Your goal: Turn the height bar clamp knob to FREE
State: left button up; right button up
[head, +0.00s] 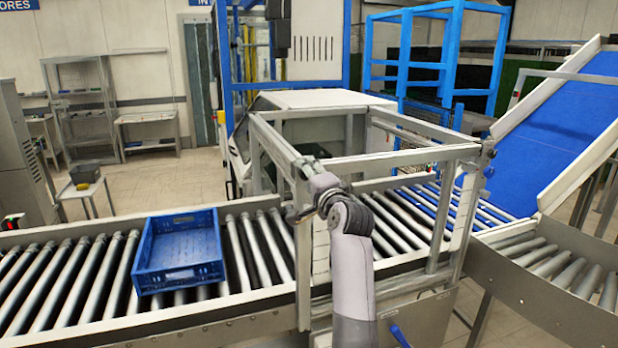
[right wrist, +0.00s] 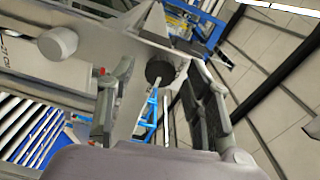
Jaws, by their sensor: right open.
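In the right wrist view, a round black knob (right wrist: 160,68) sits on a grey metal bracket, between the spread fingers of my right gripper (right wrist: 158,84). The fingers are open, with a visible gap on each side of the knob. I cannot read the knob's setting. In the head view, my right gripper (head: 299,212) is at the near left corner of the metal frame (head: 400,160) over the conveyor. My wrist hides the knob there. A dark knob (head: 489,148) shows at the frame's right corner. My left gripper is not in view.
A blue crate (head: 180,274) lies on the rollers left of the frame. A pale round knob (right wrist: 58,42) is left of the black one in the wrist view. A blue inclined belt (head: 570,140) rises at right. The rollers under the frame hold no crate.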

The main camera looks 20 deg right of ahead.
jog(key=shift+s, duration=0.1)
jog(key=s, duration=0.7)
jog(key=shift+s+d, duration=0.15)
